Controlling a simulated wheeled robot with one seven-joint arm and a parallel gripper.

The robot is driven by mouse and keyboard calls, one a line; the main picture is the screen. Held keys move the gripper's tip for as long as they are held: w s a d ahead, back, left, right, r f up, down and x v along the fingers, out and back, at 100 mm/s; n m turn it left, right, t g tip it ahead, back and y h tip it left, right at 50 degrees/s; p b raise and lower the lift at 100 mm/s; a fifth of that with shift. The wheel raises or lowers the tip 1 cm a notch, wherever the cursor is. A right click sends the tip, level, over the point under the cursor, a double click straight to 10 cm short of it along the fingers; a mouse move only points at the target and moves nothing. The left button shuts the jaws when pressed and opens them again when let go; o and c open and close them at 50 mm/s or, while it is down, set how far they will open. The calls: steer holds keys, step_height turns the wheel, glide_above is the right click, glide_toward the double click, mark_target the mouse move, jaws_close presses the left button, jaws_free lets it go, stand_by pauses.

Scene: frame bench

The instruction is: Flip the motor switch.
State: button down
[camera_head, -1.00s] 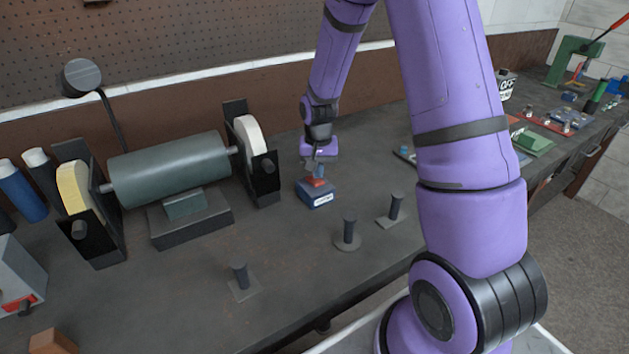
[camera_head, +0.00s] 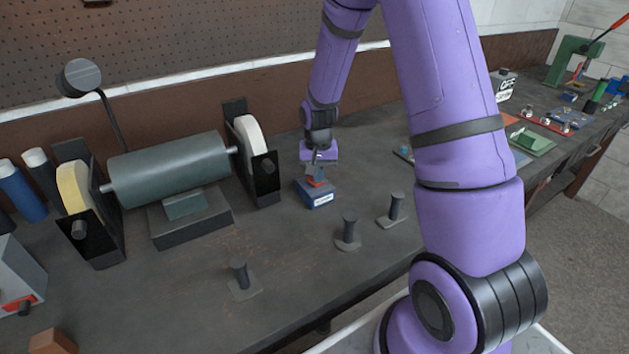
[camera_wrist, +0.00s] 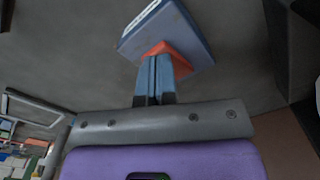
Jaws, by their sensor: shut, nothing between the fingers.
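The motor switch is a small blue box (camera_head: 318,197) with a pale label on its front and a red part (camera_head: 316,182) on top. It stands on the bench to the right of the bench grinder. My gripper (camera_head: 315,172) points down at the red part, with its fingers closed together and empty. In the wrist view the closed fingertips (camera_wrist: 156,62) overlap the red part (camera_wrist: 166,50), and the blue box (camera_wrist: 172,28) lies beyond. The fingers hide part of the red top; I cannot tell firmly whether they touch it or which way it is tilted.
The grinder (camera_head: 170,170) with two wheels stands left of the switch. Black pegs (camera_head: 348,230) stand on the bench in front, with another (camera_head: 240,275) further left. A grey box with a red switch (camera_head: 18,280) is at the far left. Bare bench lies between these.

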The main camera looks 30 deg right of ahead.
steer(key=shift+f, duration=0.35)
stand_by(0.3)
steer(key=shift+r, duration=3.5)
steer(key=shift+r, duration=0.1)
steer(key=s+a+r+n+t, duration=0.15)
steer(key=s+r, duration=0.35)
steer(key=r, duration=0.6)
steer(key=s+a+r+n+t, duration=0.2)
steer(key=s+r, duration=0.5)
steer(key=s, duration=0.4)
steer(key=s+a+r+n+t, duration=0.1)
steer(key=s+a+r+n, duration=0.1)
steer(key=s+a+r, duration=0.2)
steer(key=s+r, duration=0.3)
steer(key=s, duration=0.4)
steer(key=shift+s+r+t, duration=0.25)
steer(key=shift+s+t, duration=0.1)
steer(key=shift+n, duration=0.25)
